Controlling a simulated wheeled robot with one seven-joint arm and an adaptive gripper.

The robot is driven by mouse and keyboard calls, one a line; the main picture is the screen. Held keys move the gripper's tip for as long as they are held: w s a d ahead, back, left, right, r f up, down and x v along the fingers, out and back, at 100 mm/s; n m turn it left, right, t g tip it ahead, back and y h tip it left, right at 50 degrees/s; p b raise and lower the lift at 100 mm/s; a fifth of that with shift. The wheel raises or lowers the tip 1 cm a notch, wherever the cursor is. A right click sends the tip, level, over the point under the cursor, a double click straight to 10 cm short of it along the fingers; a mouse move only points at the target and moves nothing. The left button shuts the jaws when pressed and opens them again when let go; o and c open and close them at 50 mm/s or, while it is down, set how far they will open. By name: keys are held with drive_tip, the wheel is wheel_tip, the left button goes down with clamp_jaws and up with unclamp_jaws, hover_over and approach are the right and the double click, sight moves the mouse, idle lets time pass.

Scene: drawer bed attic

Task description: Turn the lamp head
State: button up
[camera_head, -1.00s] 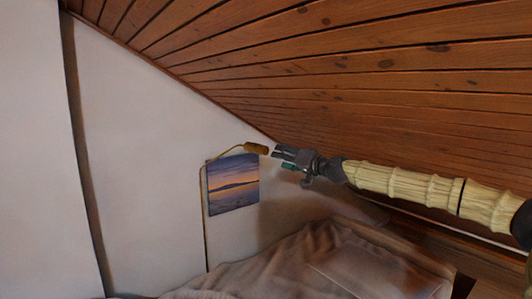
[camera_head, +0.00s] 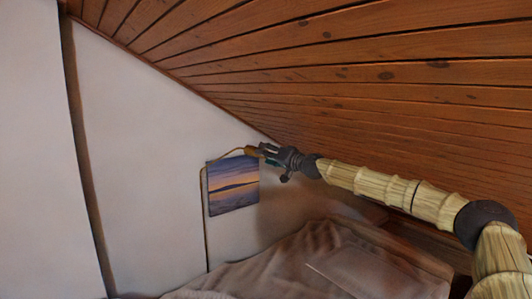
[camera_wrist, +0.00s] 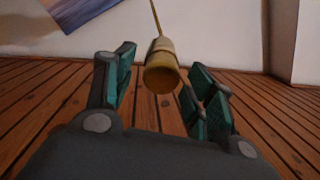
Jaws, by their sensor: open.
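The lamp head (camera_wrist: 162,68) is a small yellow-brown cylinder on a thin stem. In the wrist view it lies between the two teal-padded fingers of my gripper (camera_wrist: 160,92), nearer the right finger, with its round open end facing the camera. I cannot tell whether a finger touches it. My gripper is open. In the head view the lamp head (camera_head: 250,150) shows at the end of the lamp's thin curved stem (camera_head: 204,215), and my gripper (camera_head: 263,150) reaches it from the right, partly covering it.
A sunset picture (camera_head: 233,185) hangs on the white wall just behind the lamp stem. The sloped wooden ceiling (camera_head: 330,90) comes down close above my gripper. A bed with a brown cover (camera_head: 270,265) lies below. The wall to the left is clear.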

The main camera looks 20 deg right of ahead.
drive_tip(key=shift+w+a, duration=0.3)
drive_tip(key=shift+w, duration=0.2)
drive_tip(key=shift+d, duration=0.1)
drive_tip(key=c, duration=1)
drive_tip(key=shift+c, duration=0.2)
drive_tip(key=shift+m+b, duration=0.3)
drive_tip(key=shift+b, duration=0.1)
drive_tip(key=m+b, duration=0.2)
drive_tip(key=b, duration=0.1)
drive_tip(key=shift+f+m, duration=0.1)
drive_tip(key=shift+m, duration=0.2)
drive_tip(key=shift+m+b, duration=1.25)
drive_tip(key=shift+m, duration=0.95)
